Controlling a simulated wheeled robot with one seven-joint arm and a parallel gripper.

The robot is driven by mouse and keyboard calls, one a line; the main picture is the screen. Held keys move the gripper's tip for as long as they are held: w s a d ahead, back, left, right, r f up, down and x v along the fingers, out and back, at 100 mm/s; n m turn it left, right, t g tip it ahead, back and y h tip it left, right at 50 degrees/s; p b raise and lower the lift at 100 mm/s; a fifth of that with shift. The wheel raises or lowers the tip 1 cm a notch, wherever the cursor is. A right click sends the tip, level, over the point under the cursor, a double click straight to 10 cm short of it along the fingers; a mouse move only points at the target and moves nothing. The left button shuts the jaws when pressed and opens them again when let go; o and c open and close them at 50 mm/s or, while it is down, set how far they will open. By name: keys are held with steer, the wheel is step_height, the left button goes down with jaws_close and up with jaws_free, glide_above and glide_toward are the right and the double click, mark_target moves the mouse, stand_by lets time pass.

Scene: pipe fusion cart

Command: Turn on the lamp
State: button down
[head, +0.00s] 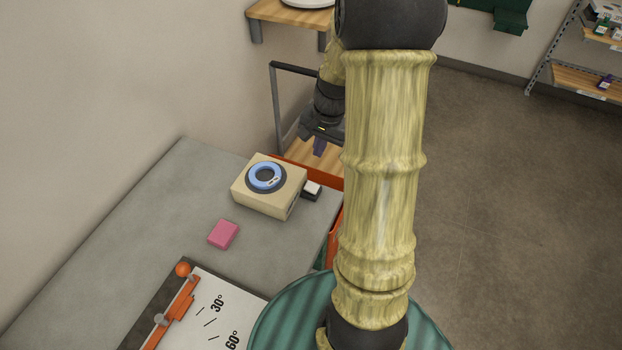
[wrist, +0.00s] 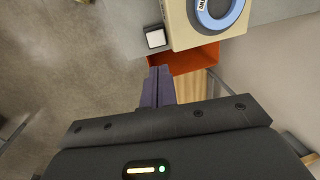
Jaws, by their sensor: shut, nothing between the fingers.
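No lamp can be clearly made out in either view. A small white block with a dark base (head: 312,188), perhaps a switch, sits on the grey table beside a beige box (head: 268,203) with a blue ring on top. In the wrist view the white block (wrist: 156,38) is just beyond my fingertips, with the beige box (wrist: 180,25) to its right. My gripper (head: 319,148) is beyond the far end of the table, partly behind my arm in the head view. Its purple fingers (wrist: 159,71) are shut and empty, apart from the white block.
A pink block (head: 223,234) and an angle board (head: 208,303) lie on the grey table (head: 150,210). An orange tray or bin (wrist: 195,60) is by the table edge, near the fingers. A wooden shelf (head: 285,14) is on the wall. Open floor lies to the right.

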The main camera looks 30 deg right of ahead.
mark_target(309, 185)
steer(key=f+p, duration=0.1)
steer(key=f, duration=0.3)
steer(key=w+a+f, duration=0.1)
steer(key=f, duration=0.4)
steer(key=f+p, duration=0.1)
steer(key=f, duration=0.3)
steer(key=shift+w+a+f+p, duration=0.2)
steer(key=shift+w+f+p, duration=0.15)
steer(key=shift+w+f, duration=0.05)
